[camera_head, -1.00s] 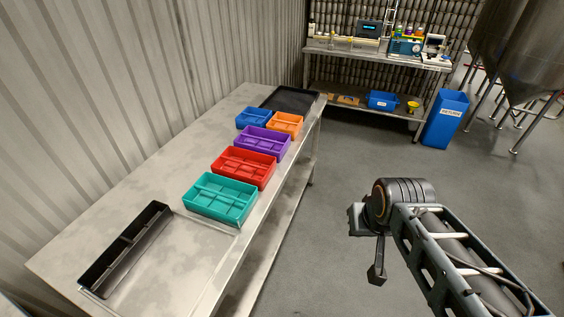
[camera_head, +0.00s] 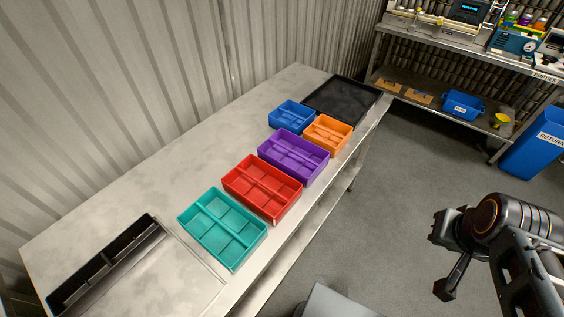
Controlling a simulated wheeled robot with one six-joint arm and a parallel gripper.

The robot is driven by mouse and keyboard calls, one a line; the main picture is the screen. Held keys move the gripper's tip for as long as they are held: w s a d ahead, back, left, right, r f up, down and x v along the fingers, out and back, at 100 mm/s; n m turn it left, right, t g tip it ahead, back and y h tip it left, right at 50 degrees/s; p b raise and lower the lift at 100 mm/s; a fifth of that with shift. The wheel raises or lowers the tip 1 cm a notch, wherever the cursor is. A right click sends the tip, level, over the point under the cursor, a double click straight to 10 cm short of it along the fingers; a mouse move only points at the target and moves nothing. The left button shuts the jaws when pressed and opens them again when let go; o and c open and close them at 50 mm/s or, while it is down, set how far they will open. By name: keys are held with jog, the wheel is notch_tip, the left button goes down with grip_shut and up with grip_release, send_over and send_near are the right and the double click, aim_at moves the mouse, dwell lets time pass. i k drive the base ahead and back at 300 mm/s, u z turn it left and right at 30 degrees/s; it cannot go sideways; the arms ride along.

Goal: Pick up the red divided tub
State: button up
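The red divided tub (camera_head: 262,188) sits on the metal table, between the teal divided tub (camera_head: 222,229) in front and the purple divided tub (camera_head: 293,157) behind. It is upright, and the compartments I can see in it look empty. My gripper (camera_head: 442,262) is at the right, out over the floor and well apart from the table and the tub.
On the table (camera_head: 180,180), a blue tub (camera_head: 291,115), an orange tub (camera_head: 328,135) and a black tray (camera_head: 342,98) stand behind. A long black bin (camera_head: 105,268) lies at the front left. The table's left side is bare. A shelf bench (camera_head: 440,115) and blue bin (camera_head: 535,145) stand at the right.

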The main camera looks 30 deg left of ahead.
aim_at(269, 192)
jog(key=i, duration=0.85)
jog(key=u, duration=3.05)
